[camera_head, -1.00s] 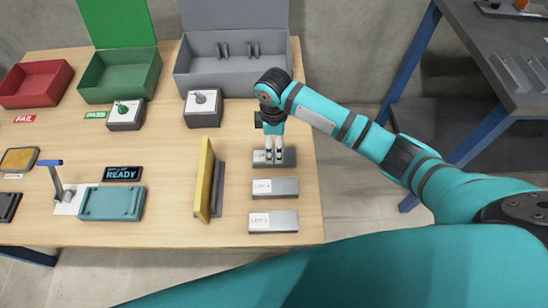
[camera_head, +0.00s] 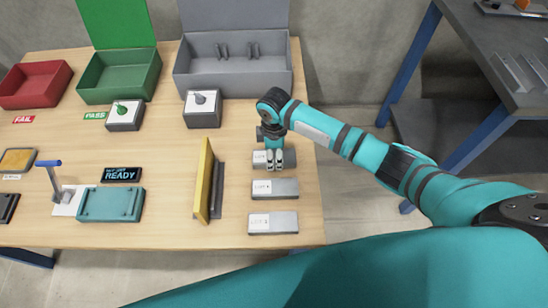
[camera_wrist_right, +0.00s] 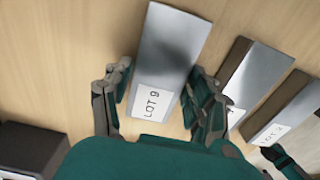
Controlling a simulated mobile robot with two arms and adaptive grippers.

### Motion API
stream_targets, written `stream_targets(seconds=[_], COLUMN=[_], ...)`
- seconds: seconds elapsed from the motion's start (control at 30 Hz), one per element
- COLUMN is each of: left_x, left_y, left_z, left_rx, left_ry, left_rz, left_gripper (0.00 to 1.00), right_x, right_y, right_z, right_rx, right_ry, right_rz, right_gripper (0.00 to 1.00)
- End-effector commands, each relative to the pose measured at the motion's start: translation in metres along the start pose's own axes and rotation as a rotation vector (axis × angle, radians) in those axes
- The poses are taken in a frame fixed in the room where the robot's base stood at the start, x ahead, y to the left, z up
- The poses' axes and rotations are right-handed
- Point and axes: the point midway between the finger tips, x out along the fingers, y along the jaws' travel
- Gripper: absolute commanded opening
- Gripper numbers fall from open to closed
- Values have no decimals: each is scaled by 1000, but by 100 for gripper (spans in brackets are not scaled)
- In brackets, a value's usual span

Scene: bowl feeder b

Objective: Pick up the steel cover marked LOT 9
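The steel cover marked LOT 9 (camera_wrist_right: 172,50) lies flat on the wooden table, its white label readable in the right wrist view. In the head view it is the farthest of three covers at the table's right side (camera_head: 289,158), partly hidden by my gripper. My right gripper (camera_wrist_right: 160,72) is open, with one finger on each side of the cover; it also shows over the cover in the head view (camera_head: 274,160). The left finger looks apart from the cover; I cannot tell whether the right finger touches it. My left gripper is not in view.
Two similar covers (camera_head: 286,188) (camera_head: 286,223) lie in a row nearer to me. A yellow upright panel (camera_head: 204,182) stands to their left. A grey bin (camera_head: 232,72), a green bin (camera_head: 120,80) and a red bin (camera_head: 36,86) stand along the back.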

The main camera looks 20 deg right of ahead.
Motion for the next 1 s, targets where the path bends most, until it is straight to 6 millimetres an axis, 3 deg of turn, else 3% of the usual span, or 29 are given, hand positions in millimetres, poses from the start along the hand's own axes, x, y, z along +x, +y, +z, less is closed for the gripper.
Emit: stream_targets(seconds=[0.03, 0.37, 0.67, 1.0], left_x=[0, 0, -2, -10], left_y=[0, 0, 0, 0], left_z=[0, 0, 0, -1], left_rx=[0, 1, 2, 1], left_ry=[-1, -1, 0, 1], left_rz=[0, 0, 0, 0], left_gripper=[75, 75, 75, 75], right_x=[0, -1, -9, -73], right_y=[0, 0, 1, 1], right_z=[0, 0, -1, -1], right_rx=[0, 0, 0, -1], right_ry=[0, 1, 3, 3], right_rz=[0, 1, 3, 4], right_gripper=[48, 6, 6, 6])
